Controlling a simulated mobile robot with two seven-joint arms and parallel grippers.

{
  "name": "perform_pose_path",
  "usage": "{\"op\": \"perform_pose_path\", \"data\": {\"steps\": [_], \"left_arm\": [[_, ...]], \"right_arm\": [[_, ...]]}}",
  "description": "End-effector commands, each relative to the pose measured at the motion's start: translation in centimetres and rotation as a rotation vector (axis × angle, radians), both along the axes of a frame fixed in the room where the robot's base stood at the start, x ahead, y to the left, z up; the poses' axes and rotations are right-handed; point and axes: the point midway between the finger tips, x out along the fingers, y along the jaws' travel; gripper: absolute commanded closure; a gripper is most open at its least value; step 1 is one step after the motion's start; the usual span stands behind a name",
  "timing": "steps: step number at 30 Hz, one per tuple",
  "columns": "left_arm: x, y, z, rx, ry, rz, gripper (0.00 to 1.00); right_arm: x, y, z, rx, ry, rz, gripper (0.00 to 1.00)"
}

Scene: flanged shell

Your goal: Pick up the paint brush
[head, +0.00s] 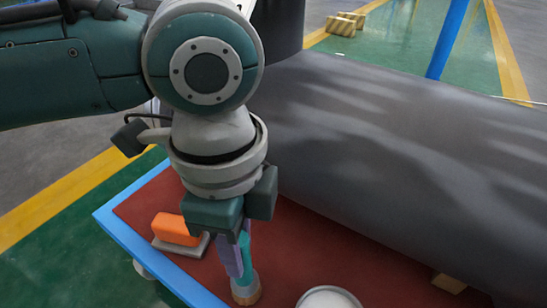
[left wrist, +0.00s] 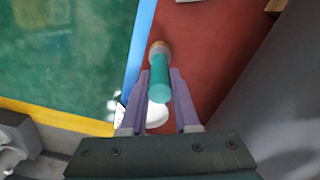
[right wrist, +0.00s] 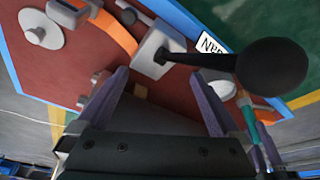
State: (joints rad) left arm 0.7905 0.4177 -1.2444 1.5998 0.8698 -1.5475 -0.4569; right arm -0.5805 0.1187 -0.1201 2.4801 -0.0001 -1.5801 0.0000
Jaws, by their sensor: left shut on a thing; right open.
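The paint brush has a teal handle and a tan bristle end. In the head view its handle (head: 245,252) stands nearly upright, tan end down, over the red tabletop. My left gripper (head: 235,255) is shut on the handle, hiding part of it. In the left wrist view the teal handle (left wrist: 160,86) sits between the purple fingers. I cannot tell whether the tan end touches the tabletop. The brush (right wrist: 250,122) also shows at the right of the right wrist view. My right gripper (right wrist: 160,80) is open and empty there.
An orange block on a grey base (head: 177,230) lies left of the brush. A white round thing (head: 328,298) is at the lower right. A blue rim (head: 120,225) edges the red tabletop.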

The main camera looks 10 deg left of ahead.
Motion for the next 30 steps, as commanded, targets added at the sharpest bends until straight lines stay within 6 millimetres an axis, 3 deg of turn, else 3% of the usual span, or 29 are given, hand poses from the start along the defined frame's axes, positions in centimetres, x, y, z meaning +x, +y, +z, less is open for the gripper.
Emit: {"op": "perform_pose_path", "data": {"steps": [8, 21, 25, 30], "left_arm": [[0.0, 0.0, 3.5, -0.001, -0.002, 0.0, 1.0], [0.1, 0.0, 16.2, -0.002, -0.002, 0.0, 1.0], [0.0, 0.0, 18.4, -0.001, -0.001, 0.0, 1.0], [0.1, 0.0, 19.9, -0.001, -0.001, 0.002, 1.0]], "right_arm": [[0.0, 0.0, 2.8, 0.001, 0.0, -0.001, 0.0], [0.0, 0.0, 11.7, 0.001, -0.001, -0.001, 0.0], [0.0, 0.0, 13.0, 0.0, -0.001, -0.001, 0.0], [0.0, 0.0, 13.8, 0.0, -0.001, 0.0, 0.0]]}}
